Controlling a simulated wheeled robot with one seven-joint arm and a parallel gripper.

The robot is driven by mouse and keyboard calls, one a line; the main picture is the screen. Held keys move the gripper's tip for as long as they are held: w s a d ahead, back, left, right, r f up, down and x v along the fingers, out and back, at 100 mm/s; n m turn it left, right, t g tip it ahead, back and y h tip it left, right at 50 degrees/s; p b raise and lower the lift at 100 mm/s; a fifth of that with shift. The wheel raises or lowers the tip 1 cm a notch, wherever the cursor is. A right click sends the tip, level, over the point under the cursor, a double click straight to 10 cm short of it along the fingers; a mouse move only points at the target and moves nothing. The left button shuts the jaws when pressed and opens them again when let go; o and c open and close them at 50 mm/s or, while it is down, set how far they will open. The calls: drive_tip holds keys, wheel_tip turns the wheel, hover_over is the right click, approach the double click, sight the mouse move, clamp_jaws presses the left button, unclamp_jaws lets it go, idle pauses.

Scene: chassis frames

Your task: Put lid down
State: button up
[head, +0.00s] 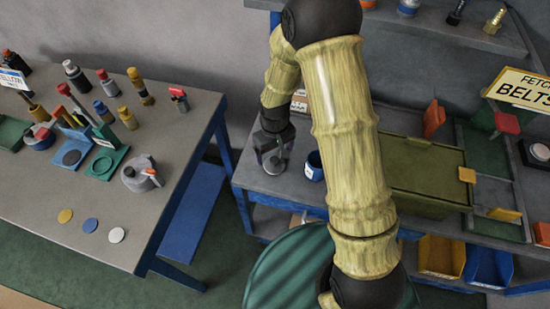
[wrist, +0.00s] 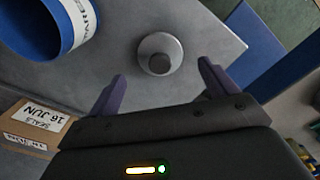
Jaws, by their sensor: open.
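The lid (wrist: 160,53), a round grey disc with a darker knob, lies on the grey tabletop in the wrist view. It also shows in the head view (head: 274,163), just below my gripper (head: 272,146) near the table's left end. In the wrist view my gripper (wrist: 163,80) is open, with its two purple fingers apart. The lid shows beyond the gap between the fingertips, and nothing is between the fingers. I cannot tell the exact height of the fingertips above the table.
A blue cup with a white label (head: 315,168) stands just right of the lid. A cardboard box (head: 299,101) lies behind it. A large olive bin (head: 424,170) sits further right. Another table (head: 62,196) with bottles and tools stands to the left, across a gap.

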sight(275, 160)
wheel_tip(275, 160, up, 8)
drive_tip(key=shift+f+b, duration=0.2)
drive_tip(key=shift+b, duration=0.25)
drive_tip(key=shift+d, duration=0.1)
idle(0.3)
drive_tip(key=s+d+r+m+t, duration=0.1)
drive_tip(key=s+d+r+m, duration=0.1)
drive_tip(key=s+d+r, duration=0.2)
drive_tip(key=s+d+r+m+t, duration=0.1)
drive_tip(key=s+d+r+m, duration=0.2)
drive_tip(key=s+d, duration=0.3)
drive_tip(key=d+r, duration=0.1)
drive_tip(key=d, duration=0.2)
drive_tip(key=shift+s+t, duration=0.3)
drive_tip(key=shift+s, duration=0.05)
